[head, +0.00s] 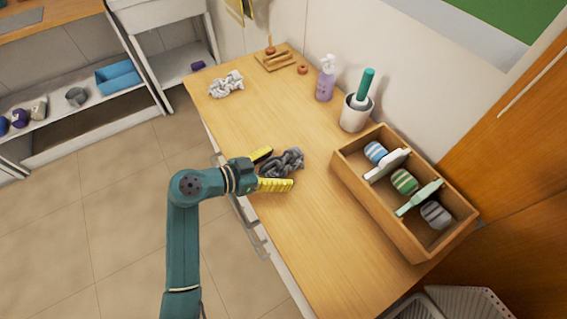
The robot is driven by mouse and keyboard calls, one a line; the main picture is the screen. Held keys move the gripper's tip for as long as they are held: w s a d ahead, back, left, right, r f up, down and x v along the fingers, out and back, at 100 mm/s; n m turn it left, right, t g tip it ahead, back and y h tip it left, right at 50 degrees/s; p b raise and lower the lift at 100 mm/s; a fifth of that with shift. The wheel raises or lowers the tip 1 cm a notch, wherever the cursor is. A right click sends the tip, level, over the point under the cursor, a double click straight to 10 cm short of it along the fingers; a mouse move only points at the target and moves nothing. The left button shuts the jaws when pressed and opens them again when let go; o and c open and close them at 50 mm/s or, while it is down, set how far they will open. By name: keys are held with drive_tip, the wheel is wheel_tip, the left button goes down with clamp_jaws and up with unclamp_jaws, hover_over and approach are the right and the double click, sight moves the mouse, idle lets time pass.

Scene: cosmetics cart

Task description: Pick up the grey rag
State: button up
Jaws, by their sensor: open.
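The grey rag (284,162) is a dark, crumpled bundle lying on the wooden cart top (293,226) near its front edge. My gripper (270,170) is open, with its two yellow fingers spread on either side of the rag's near end. The rag extends past the fingers toward the right. I cannot tell whether the fingers touch it or how high they are above the top. A second crumpled rag, whitish (227,84), lies at the far left end of the top.
A wooden box (377,206) with rolled cloths and brushes stands at the right. A white pot (355,112) with a green-handled brush, a purple pump bottle (325,80) and a small wooden rack (273,58) stand along the wall. The top between the rags is clear.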

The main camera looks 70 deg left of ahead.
drive_tip(key=c, duration=0.9)
drive_tip(key=shift+r, duration=0.1)
